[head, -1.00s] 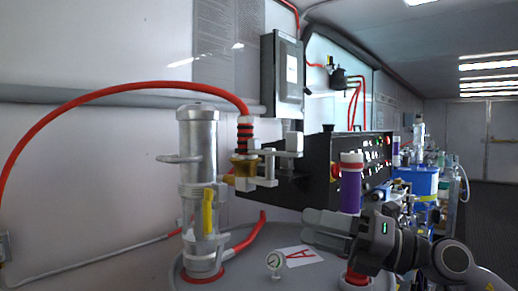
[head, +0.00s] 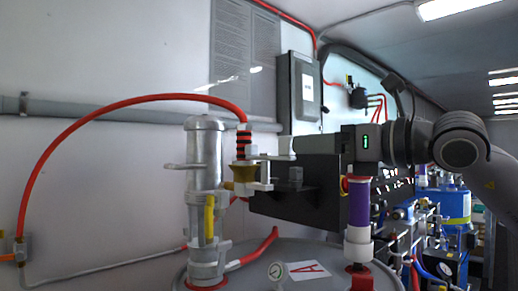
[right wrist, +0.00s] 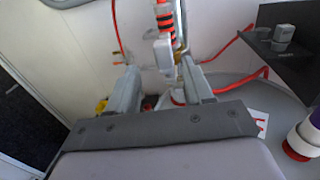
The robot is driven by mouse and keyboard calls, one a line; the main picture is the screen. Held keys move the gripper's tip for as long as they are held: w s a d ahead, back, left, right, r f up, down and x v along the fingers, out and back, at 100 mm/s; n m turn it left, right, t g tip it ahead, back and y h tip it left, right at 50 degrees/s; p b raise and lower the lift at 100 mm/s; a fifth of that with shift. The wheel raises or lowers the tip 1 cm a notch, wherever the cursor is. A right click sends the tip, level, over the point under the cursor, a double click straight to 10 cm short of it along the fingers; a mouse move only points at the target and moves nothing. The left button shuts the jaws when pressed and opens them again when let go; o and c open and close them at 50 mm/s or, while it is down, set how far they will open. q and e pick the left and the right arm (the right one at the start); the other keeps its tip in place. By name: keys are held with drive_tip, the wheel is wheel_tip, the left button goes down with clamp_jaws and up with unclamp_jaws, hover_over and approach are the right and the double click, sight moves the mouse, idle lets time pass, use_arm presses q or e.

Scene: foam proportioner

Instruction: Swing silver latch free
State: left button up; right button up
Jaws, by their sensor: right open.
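The silver latch (head: 268,157) is a bar with a cup-shaped end, beside the brass fitting (head: 241,174) where the red hose joins the upright silver cylinder (head: 204,155). My right gripper (head: 295,146) comes in from the right at the latch's height, its fingertips close to the cup-shaped end. Whether they touch it, I cannot tell. In the right wrist view the two fingers of my right gripper (right wrist: 160,78) are apart, with a pale part (right wrist: 163,53), which looks like the latch end, ahead of the gap. My left gripper is not in view.
The red hose (head: 85,122) arches to the left.

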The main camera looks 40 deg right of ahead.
sight(279, 144)
drive_tip(key=p+x, duration=0.4)
drive_tip(key=r+p+x, duration=0.1)
drive_tip(key=p+x, duration=0.1)
drive_tip(key=shift+w+d, duration=0.2)
drive_tip(key=shift+w, duration=0.05)
drive_tip(key=shift+w+f+p, duration=0.15)
drive_tip(key=shift+w+p, duration=0.35)
drive_tip(key=shift+w, duration=0.05)
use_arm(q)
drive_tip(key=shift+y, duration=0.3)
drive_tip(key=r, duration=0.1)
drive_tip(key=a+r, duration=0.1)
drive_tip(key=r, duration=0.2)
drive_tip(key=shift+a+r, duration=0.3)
use_arm(e)
drive_tip(key=shift+w+a+f, duration=0.1)
drive_tip(key=shift+w+a, duration=0.1)
drive_tip(key=shift+w, duration=0.1)
clamp_jaws()
